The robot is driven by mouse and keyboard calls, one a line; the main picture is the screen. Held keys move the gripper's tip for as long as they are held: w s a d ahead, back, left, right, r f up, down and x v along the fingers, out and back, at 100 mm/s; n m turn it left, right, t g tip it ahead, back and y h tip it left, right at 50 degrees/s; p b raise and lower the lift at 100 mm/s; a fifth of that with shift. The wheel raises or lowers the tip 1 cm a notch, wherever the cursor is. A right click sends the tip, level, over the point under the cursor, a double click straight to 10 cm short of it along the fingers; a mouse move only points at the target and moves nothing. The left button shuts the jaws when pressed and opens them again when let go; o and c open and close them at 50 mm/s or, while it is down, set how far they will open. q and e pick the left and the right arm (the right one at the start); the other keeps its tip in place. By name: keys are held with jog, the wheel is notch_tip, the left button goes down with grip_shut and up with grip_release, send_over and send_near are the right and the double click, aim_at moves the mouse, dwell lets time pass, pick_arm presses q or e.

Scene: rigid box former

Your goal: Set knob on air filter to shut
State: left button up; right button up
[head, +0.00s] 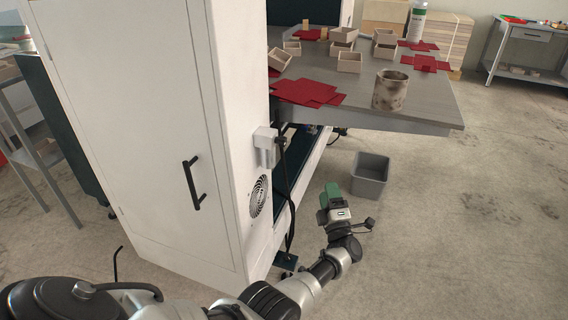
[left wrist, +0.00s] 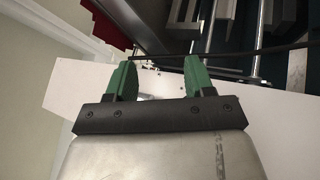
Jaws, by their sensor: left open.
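A pale grey boxy unit (head: 265,146) is fixed to the right side of the white cabinet, with a black part and a cable at its right edge. It may be the air filter; I cannot make out a knob or its setting. My left gripper (head: 332,196), with green fingers, is to the right of and below this unit, apart from it, over the floor. In the left wrist view my left gripper (left wrist: 160,80) is open, with nothing between its two green fingers. The unit cannot be made out in that view. My right gripper is not in view.
The white cabinet (head: 135,110) with a black handle fills the left. A grey table (head: 430,105) bears red flat blanks (head: 305,92), several small boxes and a stained cup (head: 390,90). A grey bin (head: 371,175) stands on the floor. Open floor lies to the right.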

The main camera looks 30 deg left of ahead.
pick_arm(q)
notch_tip(320, 180, up, 9)
jog(key=a+n+g+y+b, duration=0.2)
jog(key=n+g+y+b, duration=0.3)
jog(key=n+g, duration=0.85)
jog(key=n+g+h+b, duration=0.25)
jog(key=n+g, duration=0.45)
jog(key=n, duration=0.5)
send_near(286, 142)
jog(key=p, duration=0.1)
jog(key=shift+h, duration=0.25)
jog(key=x, duration=1)
jog(key=shift+s+a+r+p, duration=0.1)
jog(key=shift+r+p, duration=0.15)
jog(key=shift+p, duration=0.05)
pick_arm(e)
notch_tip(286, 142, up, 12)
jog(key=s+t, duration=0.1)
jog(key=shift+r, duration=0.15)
pick_arm(q)
jog(key=c, duration=0.9)
